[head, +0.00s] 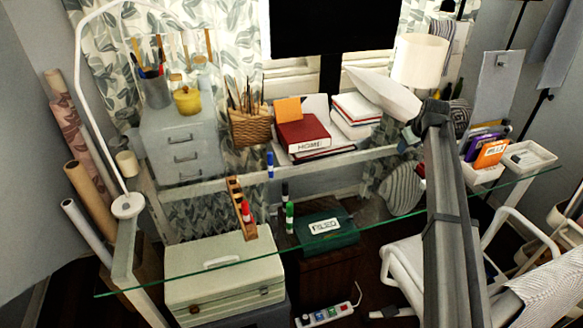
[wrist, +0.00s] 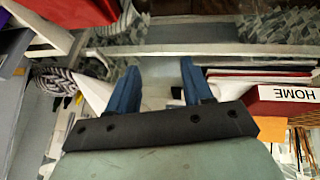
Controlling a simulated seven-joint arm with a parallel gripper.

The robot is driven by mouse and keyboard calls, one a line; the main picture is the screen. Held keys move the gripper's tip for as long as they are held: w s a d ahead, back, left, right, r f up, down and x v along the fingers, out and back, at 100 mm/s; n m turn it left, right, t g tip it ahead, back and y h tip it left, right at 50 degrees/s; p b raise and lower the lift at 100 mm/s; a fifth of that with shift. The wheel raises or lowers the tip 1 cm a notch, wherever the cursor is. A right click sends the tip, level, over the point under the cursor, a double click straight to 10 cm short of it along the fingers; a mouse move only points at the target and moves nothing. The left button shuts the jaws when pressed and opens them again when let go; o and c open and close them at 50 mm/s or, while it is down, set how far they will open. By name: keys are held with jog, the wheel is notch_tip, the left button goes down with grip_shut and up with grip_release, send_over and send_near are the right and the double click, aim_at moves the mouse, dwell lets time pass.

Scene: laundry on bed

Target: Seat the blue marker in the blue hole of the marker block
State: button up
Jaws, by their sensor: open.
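The blue marker (head: 270,164) stands upright on the glass desk in the head view, behind and to the right of the marker block. The marker block (head: 237,196) is a long wooden piece with a row of holes. A red marker (head: 246,211) is at its near end; which hole is blue is too small to tell. My gripper (head: 406,139) is far to the right of the blue marker, partly hidden by my arm. In the wrist view my gripper (wrist: 158,75) has its two blue fingers apart with nothing held. I cannot make out the marker or block there.
A black marker (head: 284,192) and a green marker (head: 289,217) stand near the blue one. A red book (head: 303,133), wicker pen basket (head: 250,127) and grey drawer unit (head: 180,145) stand behind. A lamp (head: 419,60) and white trays (head: 528,157) are at right.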

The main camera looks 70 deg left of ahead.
jog(key=s+a+r+g+h, duration=0.1)
jog(key=s+a, duration=0.4)
jog(key=s, duration=0.5)
jog(key=s+a+r+g+h, duration=0.1)
jog(key=s+a, duration=0.3)
jog(key=s, duration=0.6)
notch_tip(320, 180, up, 2)
jog(key=n+h, duration=0.2)
send_over(270, 164)
jog(key=f, duration=0.8)
jog(key=a+f, duration=0.1)
jog(key=f, duration=0.4)
jog(key=shift+w, duration=0.15)
jog(key=shift+c, duration=0.4)
jog(key=shift+r, duration=0.1)
grip_shut()
